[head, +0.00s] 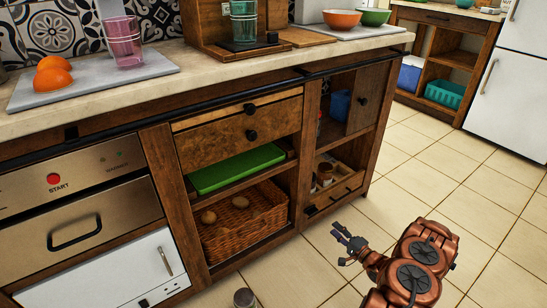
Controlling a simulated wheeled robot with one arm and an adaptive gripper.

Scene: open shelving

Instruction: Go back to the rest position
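My gripper (345,243) is at the end of my copper-coloured arm, low and right of centre in the head view. It is over the tiled floor, in front of the open lower shelves and apart from them. Its dark fingers point up and left toward the cabinet. The fingers look spread with nothing between them, though they are small in the picture.
A wooden counter unit (155,138) runs along the left and middle. Its open shelves hold a green tray (236,168) and a wicker basket (245,222). A jar-like item (244,298) is at the bottom edge. Tiled floor (420,150) is clear on the right.

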